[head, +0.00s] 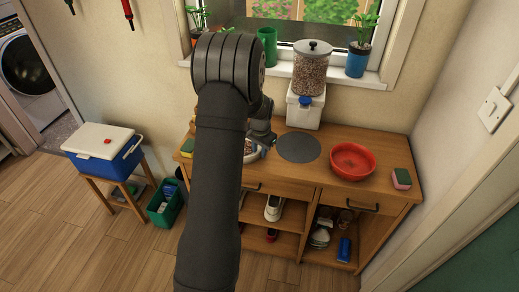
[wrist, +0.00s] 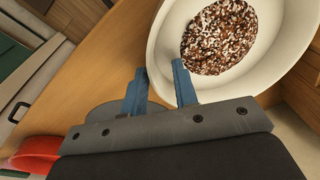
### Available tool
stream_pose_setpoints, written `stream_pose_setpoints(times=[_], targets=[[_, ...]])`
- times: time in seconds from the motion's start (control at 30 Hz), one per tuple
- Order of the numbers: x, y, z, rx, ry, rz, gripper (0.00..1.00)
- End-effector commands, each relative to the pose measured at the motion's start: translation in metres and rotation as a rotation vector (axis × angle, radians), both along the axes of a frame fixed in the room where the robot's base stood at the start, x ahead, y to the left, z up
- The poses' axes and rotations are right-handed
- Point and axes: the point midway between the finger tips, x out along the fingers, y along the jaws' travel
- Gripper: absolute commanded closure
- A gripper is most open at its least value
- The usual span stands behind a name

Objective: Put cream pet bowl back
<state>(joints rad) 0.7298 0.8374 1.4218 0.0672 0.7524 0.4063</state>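The cream pet bowl (wrist: 168,45) holds brown and white kibble and fills the upper right of the wrist view. In the head view only part of the bowl (head: 250,157) shows on the cabinet top; my arm hides the rest. My gripper (wrist: 161,72), with two blue fingers, is at the bowl's near rim. One finger lies over the bowl's side and the other just outside it, with a gap between them. I cannot tell whether either finger touches the rim. A round grey mat (head: 299,148) lies bare to the right of the bowl.
A kibble dispenser (head: 310,70) on a white base stands behind the mat. A red bowl (head: 353,160) and a sponge (head: 401,179) are to the right on the wooden cabinet (head: 300,175). Potted plants line the windowsill. A blue cooler (head: 105,150) stands left.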

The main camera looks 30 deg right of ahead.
Motion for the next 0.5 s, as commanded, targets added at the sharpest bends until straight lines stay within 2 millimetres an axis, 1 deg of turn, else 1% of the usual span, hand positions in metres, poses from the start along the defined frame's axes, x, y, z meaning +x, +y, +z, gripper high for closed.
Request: stream_pose_setpoints(times=[0.17,0.27,0.37,0.5], targets=[[0.0,0.0,0.003,-0.001,0.0,0.0,0.73],[-0.001,0.0,0.013,-0.001,-0.002,0.0,0.73],[-0.003,0.001,0.031,-0.002,-0.002,0.0,0.73],[-0.007,0.003,0.063,-0.003,-0.003,0.0,0.73]])
